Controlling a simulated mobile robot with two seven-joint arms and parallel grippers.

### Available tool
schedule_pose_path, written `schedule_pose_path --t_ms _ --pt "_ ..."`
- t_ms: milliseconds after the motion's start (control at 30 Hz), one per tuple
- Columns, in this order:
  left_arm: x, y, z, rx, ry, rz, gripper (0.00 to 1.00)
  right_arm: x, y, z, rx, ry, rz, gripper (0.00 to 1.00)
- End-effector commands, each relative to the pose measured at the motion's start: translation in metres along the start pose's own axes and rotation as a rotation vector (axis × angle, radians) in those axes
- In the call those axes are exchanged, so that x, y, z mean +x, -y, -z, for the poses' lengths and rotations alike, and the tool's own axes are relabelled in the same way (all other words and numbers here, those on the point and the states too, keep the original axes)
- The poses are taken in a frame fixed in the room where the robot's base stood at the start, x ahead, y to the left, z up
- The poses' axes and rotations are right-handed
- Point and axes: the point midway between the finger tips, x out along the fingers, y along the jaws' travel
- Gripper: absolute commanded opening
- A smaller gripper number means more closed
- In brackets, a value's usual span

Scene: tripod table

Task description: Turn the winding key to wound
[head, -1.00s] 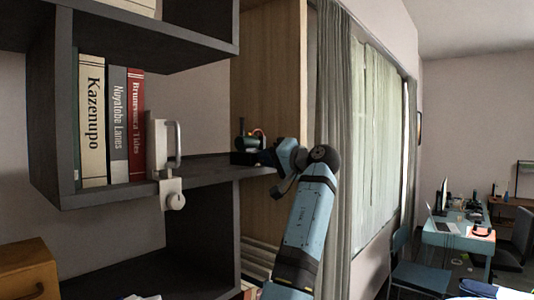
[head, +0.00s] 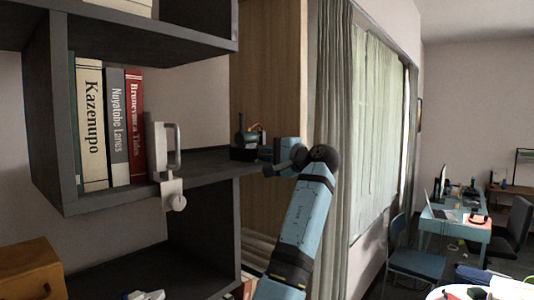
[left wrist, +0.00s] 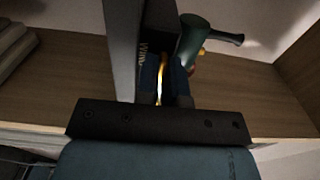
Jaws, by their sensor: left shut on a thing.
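A small dark green device (head: 242,138) on a black base stands at the right end of the grey shelf in the head view. In the left wrist view its green body (left wrist: 192,40) has a dark handle-like part pointing right. My left gripper (head: 268,152) reaches the device from the right. In the left wrist view its fingers (left wrist: 162,84) are shut on a thin yellow, brass-like piece (left wrist: 159,78), which looks like the winding key. The fingers hide most of it, so I cannot tell its angle or any wound mark. My right gripper is not in view.
Upright books (head: 108,125) and a grey metal bracket (head: 168,160) stand left on the shelf (head: 205,165). A wooden panel (head: 268,70) rises behind the device.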

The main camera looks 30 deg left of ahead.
Motion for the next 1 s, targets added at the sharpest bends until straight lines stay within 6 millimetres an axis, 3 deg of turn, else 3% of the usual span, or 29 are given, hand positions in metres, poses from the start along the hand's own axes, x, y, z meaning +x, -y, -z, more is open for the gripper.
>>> schedule_pose_path --t_ms 400,467,767,1000 --pt "0.0 0.0 0.0 0.009 0.0 0.0 0.0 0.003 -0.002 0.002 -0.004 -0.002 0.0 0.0" --pt "0.0 0.0 0.0 0.009 0.0 0.0 0.18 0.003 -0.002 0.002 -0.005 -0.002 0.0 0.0" --pt "-0.001 -0.001 0.0 0.008 0.0 0.0 0.19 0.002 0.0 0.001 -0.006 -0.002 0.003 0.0" --pt "-0.031 -0.004 0.0 0.007 -0.002 0.0 0.19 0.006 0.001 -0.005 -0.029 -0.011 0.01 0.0"
